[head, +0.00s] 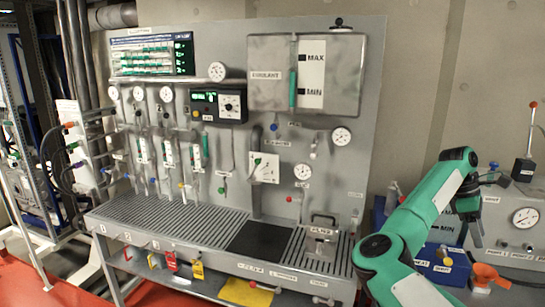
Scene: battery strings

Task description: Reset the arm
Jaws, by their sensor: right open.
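My right arm, green and black, comes in from the bottom right, rises and bends over at a joint near the right side of the panel. Its gripper (473,238) seems to hang below that joint, pointing down in front of the equipment on the right. It is open and no object shows between its fingers, though they are small and dark here. My left arm and gripper are not in view.
A grey panel (222,100) with gauges, valves and a coolant tank (268,78) stands ahead above a slatted bench (175,218). Coloured tags hang at its front edge. On the right are a blue box (440,268), an orange part (490,275) and a gauge (525,217).

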